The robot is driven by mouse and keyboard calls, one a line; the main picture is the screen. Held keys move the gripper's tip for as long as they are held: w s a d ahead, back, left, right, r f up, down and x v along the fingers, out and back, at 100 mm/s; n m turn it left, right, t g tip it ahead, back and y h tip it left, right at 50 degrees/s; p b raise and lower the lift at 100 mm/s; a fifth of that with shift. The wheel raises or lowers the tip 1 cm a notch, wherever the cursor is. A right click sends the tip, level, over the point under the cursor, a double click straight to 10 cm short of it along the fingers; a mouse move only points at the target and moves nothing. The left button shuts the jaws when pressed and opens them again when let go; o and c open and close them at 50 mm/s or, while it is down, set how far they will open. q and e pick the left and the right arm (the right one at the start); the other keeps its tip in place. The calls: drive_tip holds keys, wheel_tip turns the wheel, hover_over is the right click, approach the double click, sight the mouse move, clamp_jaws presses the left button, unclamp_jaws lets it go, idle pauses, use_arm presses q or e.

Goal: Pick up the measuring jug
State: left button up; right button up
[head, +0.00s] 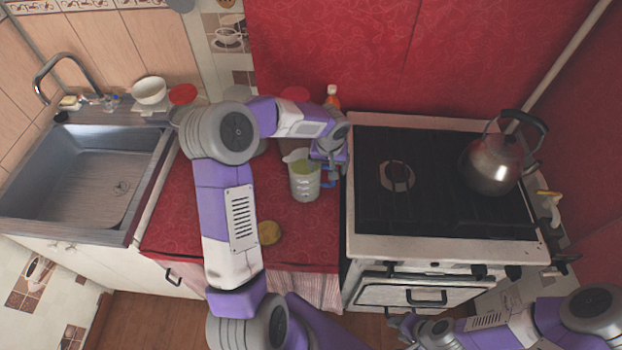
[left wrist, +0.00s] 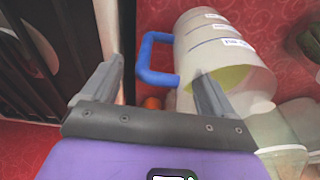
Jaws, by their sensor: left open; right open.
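The measuring jug (head: 304,184) stands upright on the red counter, left of the stove. It is clear, with printed marks, something yellow-green inside and a blue handle, and its handle side faces right. My left gripper (head: 331,166) is over the handle side of the jug, open. In the left wrist view the jug (left wrist: 232,62) is at the upper right, and its blue handle lies in the gap between the two spread fingers of my left gripper (left wrist: 156,86). I cannot tell whether a finger touches it. My right gripper (head: 404,325) is open and empty, low in front of the stove.
The stove (head: 449,250) with a kettle (head: 493,166) stands to the right. A sink (head: 95,185) and white bowl (head: 149,91) are at the left. A round yellowish thing (head: 269,232) lies near the counter's front. An orange-capped bottle (head: 333,96) and red-lidded containers stand behind.

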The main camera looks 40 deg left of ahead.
use_arm(q)
drive_tip(key=shift+f, duration=0.65)
drive_tip(key=shift+w+r, duration=0.1)
clamp_jaws()
